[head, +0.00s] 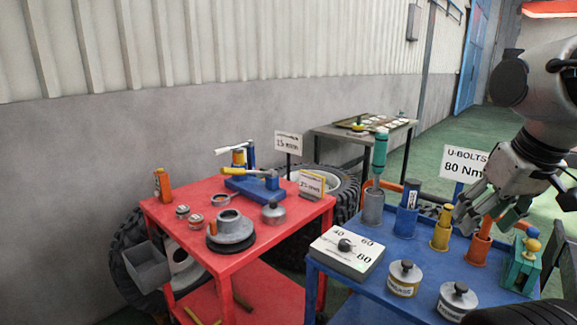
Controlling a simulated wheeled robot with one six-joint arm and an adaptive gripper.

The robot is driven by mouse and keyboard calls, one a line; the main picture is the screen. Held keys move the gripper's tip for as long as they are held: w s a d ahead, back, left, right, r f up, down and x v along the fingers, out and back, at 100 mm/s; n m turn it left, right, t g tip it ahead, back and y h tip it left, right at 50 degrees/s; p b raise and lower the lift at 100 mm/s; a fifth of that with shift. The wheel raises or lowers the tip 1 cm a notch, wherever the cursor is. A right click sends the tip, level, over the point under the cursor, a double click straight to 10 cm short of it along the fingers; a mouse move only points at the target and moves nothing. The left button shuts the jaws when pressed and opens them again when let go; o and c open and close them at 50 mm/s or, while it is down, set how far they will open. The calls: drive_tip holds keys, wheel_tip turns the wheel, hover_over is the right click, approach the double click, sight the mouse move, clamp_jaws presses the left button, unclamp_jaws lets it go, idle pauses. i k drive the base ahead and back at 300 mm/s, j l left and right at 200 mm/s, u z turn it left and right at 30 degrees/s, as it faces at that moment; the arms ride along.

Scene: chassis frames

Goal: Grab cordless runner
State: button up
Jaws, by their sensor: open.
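Several upright tools stand in coloured holders on the blue cart (335,290). A tall teal tool (380,155) stands in a grey holder at the left. A dark-topped tool (411,190) is in a blue holder, and a yellow-topped one (446,213) is in a yellow holder. An orange holder (478,249) stands to their right. I cannot tell for certain which tool is the cordless runner. My gripper (489,215) is open above the orange holder, right of the yellow one. Its fingers partly hide what is there, and I cannot tell whether they touch anything.
A torque dial box (345,249), two lidded tins (404,278) and a green fixture (522,264) share the blue cart. A "U-BOLTS 80 Nm" sign (464,163) stands behind my gripper. A red cart (170,222) with parts is at the left, tyres behind it.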

sight(381, 136)
drive_tip(key=i+j+z, duration=0.15)
drive_tip(key=j+z, duration=0.15)
drive_tip(key=j, duration=0.2)
drive_tip(key=i+j+z, duration=0.1)
drive_tip(key=j+z, duration=0.15)
drive_tip(key=j, duration=0.25)
drive_tip(key=i+j+z, duration=0.4)
drive_tip(key=j, duration=0.15)
drive_tip(key=j+z, duration=0.2)
drive_tip(key=i+j, duration=0.05)
drive_tip(key=j, duration=0.05)
